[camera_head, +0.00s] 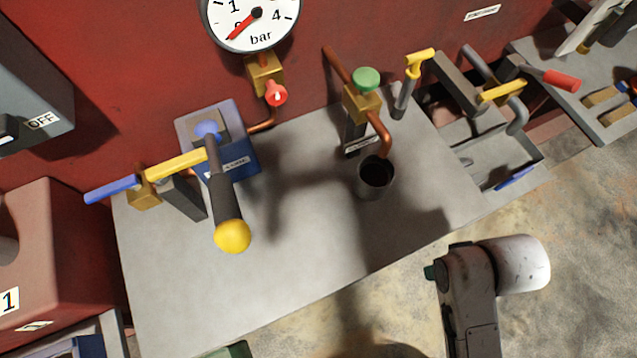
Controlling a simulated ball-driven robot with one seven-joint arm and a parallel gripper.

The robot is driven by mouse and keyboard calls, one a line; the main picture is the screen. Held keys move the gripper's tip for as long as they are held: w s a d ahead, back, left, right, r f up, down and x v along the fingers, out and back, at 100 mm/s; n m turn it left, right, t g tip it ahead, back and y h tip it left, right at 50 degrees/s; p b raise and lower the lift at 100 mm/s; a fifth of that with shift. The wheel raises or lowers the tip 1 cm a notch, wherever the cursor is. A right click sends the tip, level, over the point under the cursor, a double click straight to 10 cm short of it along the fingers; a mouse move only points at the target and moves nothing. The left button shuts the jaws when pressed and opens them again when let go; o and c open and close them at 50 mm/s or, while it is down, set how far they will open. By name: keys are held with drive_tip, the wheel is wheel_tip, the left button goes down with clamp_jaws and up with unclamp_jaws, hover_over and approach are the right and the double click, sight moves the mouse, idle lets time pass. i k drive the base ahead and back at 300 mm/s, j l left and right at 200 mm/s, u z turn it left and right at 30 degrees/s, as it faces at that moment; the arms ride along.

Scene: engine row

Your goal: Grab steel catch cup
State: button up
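The steel catch cup (364,190) stands upright on the grey bench top, right of centre. It is a short grey cylinder with a dark open mouth. The end of a bent copper pipe (381,132) is over its back rim. The pipe comes from a brass valve with a green knob (366,80). My gripper is not in view. Only links of my arm show at the lower right, apart from the cup and in front of the bench.
A blue pump (240,150) with a long, yellow-tipped lever (228,200) stands left of the cup. A yellow-handled valve (415,66) and a grey tray (490,165) with a blue pen-like item are at the right. The bench's front is clear.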

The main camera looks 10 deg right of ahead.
sight(373, 177)
drive_tip(key=l+u, duration=0.25)
drive_tip(key=l, duration=0.3)
drive_tip(key=l+u, duration=0.2)
drive_tip(key=l, duration=0.35)
drive_tip(key=l+u, duration=0.25)
drive_tip(key=l, duration=0.25)
drive_tip(key=k+l+u, duration=0.2)
drive_tip(key=l, duration=0.3)
drive_tip(key=l+u, duration=0.25)
drive_tip(key=l, duration=0.3)
drive_tip(key=j, duration=0.3)
drive_tip(key=i+j, duration=0.15)
drive_tip(key=j, duration=0.15)
